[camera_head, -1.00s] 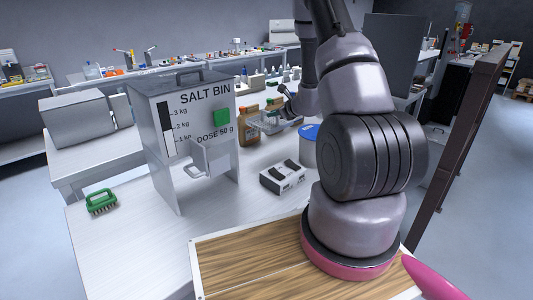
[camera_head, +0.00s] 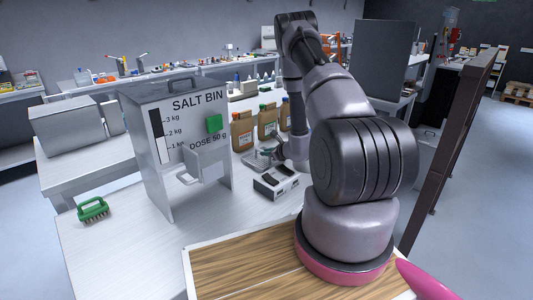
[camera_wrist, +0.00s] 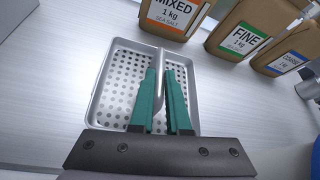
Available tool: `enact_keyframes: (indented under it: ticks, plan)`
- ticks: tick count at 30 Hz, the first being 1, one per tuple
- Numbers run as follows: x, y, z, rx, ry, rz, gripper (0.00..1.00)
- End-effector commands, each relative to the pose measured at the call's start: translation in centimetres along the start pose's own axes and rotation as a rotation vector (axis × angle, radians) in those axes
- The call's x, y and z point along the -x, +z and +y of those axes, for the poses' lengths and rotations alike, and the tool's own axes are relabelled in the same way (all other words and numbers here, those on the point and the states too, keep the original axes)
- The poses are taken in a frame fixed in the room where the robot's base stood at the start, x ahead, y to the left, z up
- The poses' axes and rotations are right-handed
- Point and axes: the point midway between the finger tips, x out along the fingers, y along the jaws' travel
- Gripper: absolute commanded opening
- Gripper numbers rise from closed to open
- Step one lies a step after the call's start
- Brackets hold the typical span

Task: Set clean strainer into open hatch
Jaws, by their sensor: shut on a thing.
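A shallow metal strainer (camera_wrist: 117,85) with a perforated floor and an upright handle fills the middle of the wrist view. My gripper (camera_wrist: 162,76) has its green fingers shut on the handle. In the head view the strainer (camera_head: 258,160) is small, low over the table or on it, right of the salt bin; I cannot tell if it touches. The grey salt bin (camera_head: 182,140) stands upright on the table, with a handle on its top and a pull-handled front part (camera_head: 204,166). My arm partly hides the gripper.
Several brown salt bags (camera_head: 242,132) stand just behind the strainer. A grey box with black slots (camera_head: 276,182) lies in front of it. A green brush (camera_head: 93,209) lies at the table's left.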

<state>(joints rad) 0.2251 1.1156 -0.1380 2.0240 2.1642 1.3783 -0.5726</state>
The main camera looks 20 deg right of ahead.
Motion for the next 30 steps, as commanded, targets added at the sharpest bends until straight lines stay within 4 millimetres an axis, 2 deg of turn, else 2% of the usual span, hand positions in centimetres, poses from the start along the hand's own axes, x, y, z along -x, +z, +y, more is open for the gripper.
enact_keyframes:
  ticks: [7, 8, 9, 10, 20, 22, 26, 30]
  plan:
    - [-0.1, -0.1, 0.0, 0.000, -0.001, -0.001, 0.00]
    - [-0.1, -0.1, 0.0, 0.000, 0.000, 0.000, 0.26]
    - [-0.1, -0.1, 0.0, 0.000, 0.000, 0.000, 0.41]
    - [-0.1, -0.1, 0.0, 0.000, 0.000, 0.000, 0.44]
    - [0.0, 0.1, 0.0, 0.000, -0.001, 0.000, 0.44]
    - [0.6, 0.1, -0.1, -0.001, -0.001, 0.001, 0.44]
    - [2.5, 0.1, -0.1, -0.002, -0.001, 0.001, 0.44]
    - [5.7, 0.1, -0.1, -0.003, -0.003, 0.002, 0.44]
